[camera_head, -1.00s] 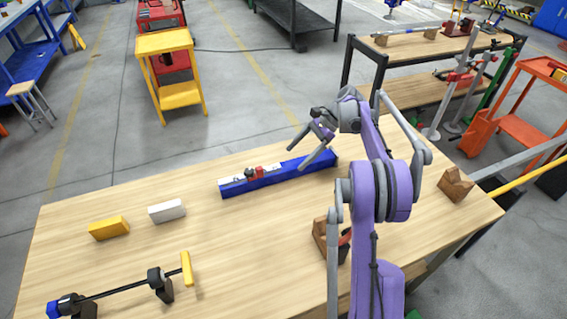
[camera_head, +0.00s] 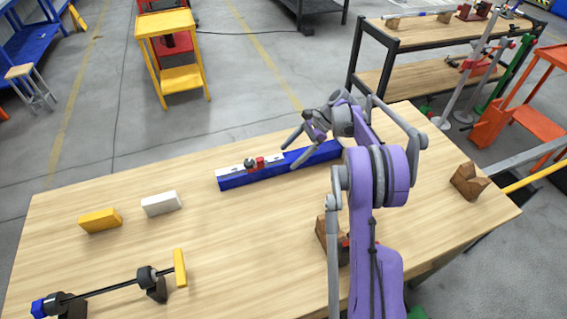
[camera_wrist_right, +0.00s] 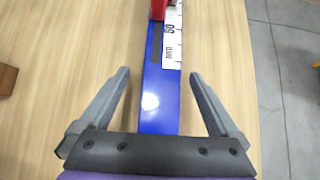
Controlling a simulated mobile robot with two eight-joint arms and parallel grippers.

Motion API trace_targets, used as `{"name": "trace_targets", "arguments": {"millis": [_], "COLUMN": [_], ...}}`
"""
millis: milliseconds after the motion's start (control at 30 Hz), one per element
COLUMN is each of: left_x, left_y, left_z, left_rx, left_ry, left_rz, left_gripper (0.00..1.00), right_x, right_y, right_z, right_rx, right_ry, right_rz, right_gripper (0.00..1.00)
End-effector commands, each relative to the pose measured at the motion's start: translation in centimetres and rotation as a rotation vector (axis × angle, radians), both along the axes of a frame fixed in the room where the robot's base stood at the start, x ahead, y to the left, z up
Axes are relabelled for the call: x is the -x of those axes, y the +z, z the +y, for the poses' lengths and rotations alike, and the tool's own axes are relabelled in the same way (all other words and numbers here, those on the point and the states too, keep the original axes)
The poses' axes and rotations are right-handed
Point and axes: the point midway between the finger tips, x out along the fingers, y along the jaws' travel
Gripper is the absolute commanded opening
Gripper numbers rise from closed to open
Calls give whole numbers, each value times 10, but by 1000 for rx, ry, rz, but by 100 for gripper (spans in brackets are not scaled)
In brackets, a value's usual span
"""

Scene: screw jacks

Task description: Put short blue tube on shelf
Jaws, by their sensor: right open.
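A long blue bar (camera_head: 232,180) lies on the wooden table, with a white ruler strip and a small red and dark piece on it. It is the only large blue tube-like thing here; I cannot tell whether it is the tube named. My right gripper (camera_head: 291,148) is open and empty over the bar's right half. In the right wrist view, the open fingers (camera_wrist_right: 159,74) lie either side of the blue bar (camera_wrist_right: 154,105), apart from it; the height gap is unclear. A black-framed shelf (camera_head: 398,49) with two wooden levels stands at the back right. My left gripper is out of view.
A yellow block (camera_head: 100,221) and a white block (camera_head: 161,204) lie left of the bar. A black rod clamp (camera_head: 110,288) lies front left. A brown wooden block (camera_head: 468,182) sits at the right edge. Another is partly hidden behind my arm. Metal stands are beside the shelf.

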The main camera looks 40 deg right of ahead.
Motion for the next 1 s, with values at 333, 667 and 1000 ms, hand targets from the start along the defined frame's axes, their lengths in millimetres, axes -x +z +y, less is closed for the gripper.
{"name": "trace_targets", "arguments": {"millis": [333, 667, 1000], "left_x": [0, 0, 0], "left_y": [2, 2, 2], "left_z": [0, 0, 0], "left_rx": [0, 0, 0], "left_ry": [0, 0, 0], "left_rz": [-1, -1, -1], "left_gripper": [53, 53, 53], "right_x": [-11, -11, -11], "right_y": [-26, -26, -26], "right_z": [28, 28, 27], "right_rx": [0, 0, 0], "right_ry": [1, 0, 0], "right_rz": [-1, 0, 0], "right_gripper": [98, 74, 13]}}
